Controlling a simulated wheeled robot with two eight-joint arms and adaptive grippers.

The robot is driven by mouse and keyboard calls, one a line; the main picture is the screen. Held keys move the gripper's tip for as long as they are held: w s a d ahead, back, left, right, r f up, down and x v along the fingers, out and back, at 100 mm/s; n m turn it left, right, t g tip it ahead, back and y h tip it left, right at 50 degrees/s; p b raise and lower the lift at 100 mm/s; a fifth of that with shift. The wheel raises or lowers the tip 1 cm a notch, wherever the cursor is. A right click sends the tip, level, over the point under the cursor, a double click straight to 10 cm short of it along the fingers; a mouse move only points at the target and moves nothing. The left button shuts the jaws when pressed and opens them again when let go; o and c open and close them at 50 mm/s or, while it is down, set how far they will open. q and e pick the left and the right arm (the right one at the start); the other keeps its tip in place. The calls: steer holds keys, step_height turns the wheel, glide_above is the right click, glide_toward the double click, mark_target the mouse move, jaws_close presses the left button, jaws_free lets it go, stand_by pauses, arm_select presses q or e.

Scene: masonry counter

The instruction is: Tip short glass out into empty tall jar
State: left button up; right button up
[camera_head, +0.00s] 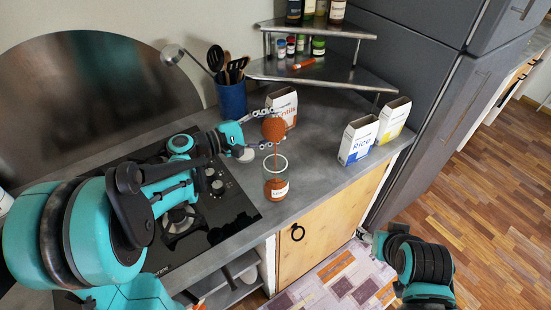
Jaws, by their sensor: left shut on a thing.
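My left gripper (267,129) is shut on the short glass (273,128), its fingers on either side of it. The glass is tipped, showing reddish-brown contents, and hangs above the tall jar. A thin reddish-brown stream runs down from it toward the jar mouth. The tall clear jar (276,180) stands upright near the counter's front edge, with a white label and reddish-brown contents in its lower part. My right gripper (366,237) is low at the bottom right, away from the counter; its fingers are too small to read.
A white and brown box (284,107) stands close behind the glass. A Rice box (357,140) and a yellow box (393,120) stand to the right. A blue utensil holder (231,99) is behind, and a stove (205,215) lies left. Counter right of the jar is clear.

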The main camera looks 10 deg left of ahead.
arm_select(q)
steer(key=shift+r, duration=0.15)
stand_by(0.9)
steer(key=shift+s+f+m+t+h+b, duration=0.1)
steer(key=shift+f+m+t+h+b, duration=0.25)
steer(key=shift+m+b, duration=0.65)
stand_by(2.1)
steer(key=shift+s+d+r+m+t+h, duration=0.1)
steer(key=shift+s+r+m+t+h, duration=0.15)
steer(key=shift+r+m, duration=0.4)
stand_by(2.2)
steer(key=shift+f+m+b, duration=0.3)
steer(key=shift+m+b, duration=0.15)
steer(key=shift+b, duration=0.15)
stand_by(0.4)
